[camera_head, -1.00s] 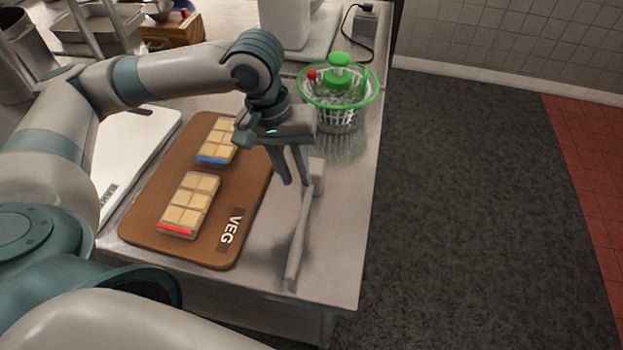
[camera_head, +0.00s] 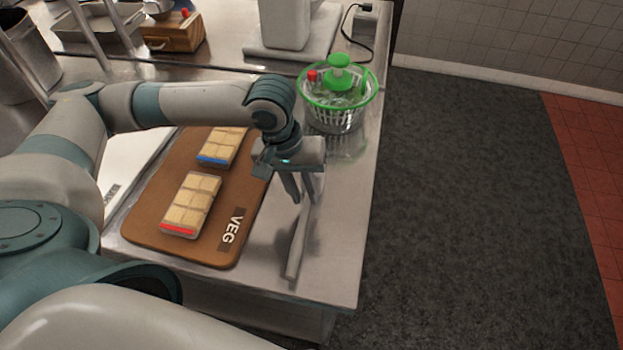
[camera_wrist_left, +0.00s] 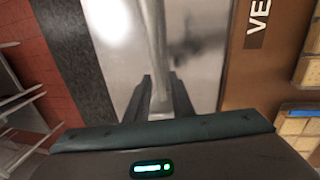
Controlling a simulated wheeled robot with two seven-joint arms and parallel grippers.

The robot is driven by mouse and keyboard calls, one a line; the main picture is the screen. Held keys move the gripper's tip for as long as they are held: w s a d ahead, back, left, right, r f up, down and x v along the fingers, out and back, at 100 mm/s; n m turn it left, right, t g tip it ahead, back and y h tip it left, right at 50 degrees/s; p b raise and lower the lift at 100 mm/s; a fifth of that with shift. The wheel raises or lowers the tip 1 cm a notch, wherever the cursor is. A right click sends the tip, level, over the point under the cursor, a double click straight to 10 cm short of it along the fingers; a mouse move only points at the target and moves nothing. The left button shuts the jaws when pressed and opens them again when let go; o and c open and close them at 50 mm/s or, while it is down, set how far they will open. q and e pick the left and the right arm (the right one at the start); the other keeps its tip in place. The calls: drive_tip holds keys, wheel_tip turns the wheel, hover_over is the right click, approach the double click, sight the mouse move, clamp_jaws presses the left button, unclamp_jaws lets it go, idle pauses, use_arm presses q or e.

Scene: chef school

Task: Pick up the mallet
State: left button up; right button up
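The grey mallet lies on the steel counter near its right edge; its long handle (camera_head: 297,248) points toward the front. In the left wrist view the handle (camera_wrist_left: 155,40) runs down between my fingers. My left gripper (camera_head: 304,198) is low over the far end of the mallet, pointing down, and hides the mallet's head in the head view. In the left wrist view its fingers (camera_wrist_left: 161,95) stand apart, one on each side of the mallet. Whether they touch it, I cannot tell. My right gripper is not in view.
A brown VEG board (camera_head: 150,233) with two packs of pale blocks (camera_head: 191,203) lies left of the mallet. A green-rimmed basket (camera_head: 338,112) stands behind it. The counter's right edge is close, with dark floor (camera_head: 460,220) beyond.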

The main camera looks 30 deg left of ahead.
sight(307, 199)
use_arm(q)
drive_tip(key=shift+w+d+f, duration=0.1)
drive_tip(key=shift+d+f, duration=0.1)
drive_tip(key=shift+f, duration=0.65)
drive_tip(key=shift+w+d+f, duration=0.1)
drive_tip(key=shift+d+f, duration=0.05)
drive_tip(key=shift+f, duration=0.65)
clamp_jaws()
